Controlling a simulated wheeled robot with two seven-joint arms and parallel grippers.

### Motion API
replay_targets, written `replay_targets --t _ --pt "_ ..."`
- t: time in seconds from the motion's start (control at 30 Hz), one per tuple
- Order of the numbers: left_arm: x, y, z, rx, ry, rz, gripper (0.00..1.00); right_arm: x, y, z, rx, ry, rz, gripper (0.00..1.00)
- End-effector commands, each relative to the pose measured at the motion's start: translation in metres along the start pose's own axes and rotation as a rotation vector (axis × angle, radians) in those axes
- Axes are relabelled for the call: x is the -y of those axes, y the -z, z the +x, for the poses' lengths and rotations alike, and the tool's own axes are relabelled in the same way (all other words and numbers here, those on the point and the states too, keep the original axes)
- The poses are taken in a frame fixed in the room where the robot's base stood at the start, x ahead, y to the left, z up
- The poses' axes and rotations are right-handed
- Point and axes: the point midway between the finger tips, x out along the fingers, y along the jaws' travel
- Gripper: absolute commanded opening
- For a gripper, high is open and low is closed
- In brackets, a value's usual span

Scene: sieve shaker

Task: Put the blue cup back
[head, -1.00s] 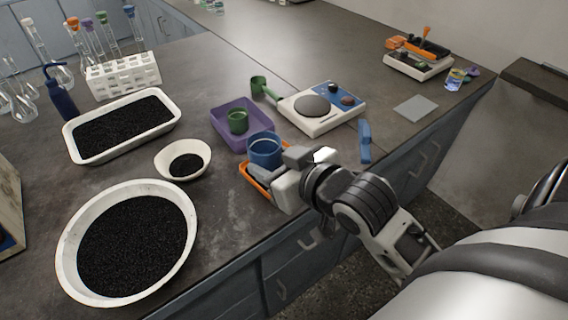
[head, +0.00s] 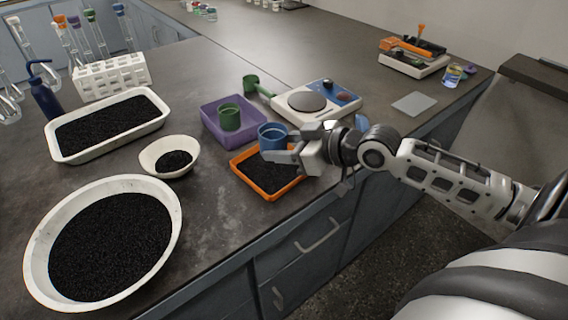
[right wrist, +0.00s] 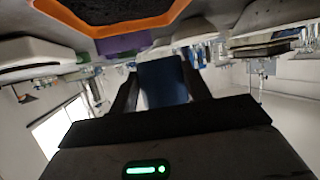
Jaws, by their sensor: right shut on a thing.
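The blue cup (head: 272,136) is between the fingers of my right gripper (head: 284,154), which is shut on it. The cup looks upright, over the back edge of an orange tray (head: 240,172) of black grains; its height is hard to tell. In the right wrist view the blue cup (right wrist: 163,82) fills the gap between the dark fingers. A purple tray (head: 212,128) with a green cup (head: 229,117) stands just behind and left of the blue cup. My left gripper is not in view.
A balance (head: 318,103), a green scoop (head: 252,84) and a grey plate (head: 411,104) lie behind. A small bowl (head: 150,158), a large round pan (head: 40,235) and a white tray (head: 60,150) of black grains stand left. The counter's front edge runs close by the orange tray.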

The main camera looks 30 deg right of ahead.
Motion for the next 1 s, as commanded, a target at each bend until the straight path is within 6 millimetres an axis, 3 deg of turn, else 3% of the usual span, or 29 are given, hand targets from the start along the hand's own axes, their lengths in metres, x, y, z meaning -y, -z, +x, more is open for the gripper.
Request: replay_targets --t 0.03,0.2,0.37,0.57,0.97,1.0 --pt "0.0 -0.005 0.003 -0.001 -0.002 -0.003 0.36 -0.008 -0.011 0.009 0.002 -0.003 0.002 0.14" --pt "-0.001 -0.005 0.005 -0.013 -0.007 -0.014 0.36 -0.024 -0.028 0.025 0.0 -0.002 -0.001 0.14" --pt "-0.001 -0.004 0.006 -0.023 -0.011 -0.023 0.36 -0.03 -0.035 0.032 0.001 -0.001 -0.001 0.14" --pt "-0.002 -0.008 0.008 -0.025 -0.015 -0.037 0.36 -0.032 -0.06 0.043 0.001 0.0 0.001 0.14" --pt "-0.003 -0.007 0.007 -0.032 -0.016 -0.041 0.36 -0.031 -0.066 0.045 0.001 0.0 -0.001 0.14" --pt "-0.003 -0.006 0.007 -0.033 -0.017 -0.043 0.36 -0.031 -0.066 0.045 0.001 0.0 -0.001 0.53"
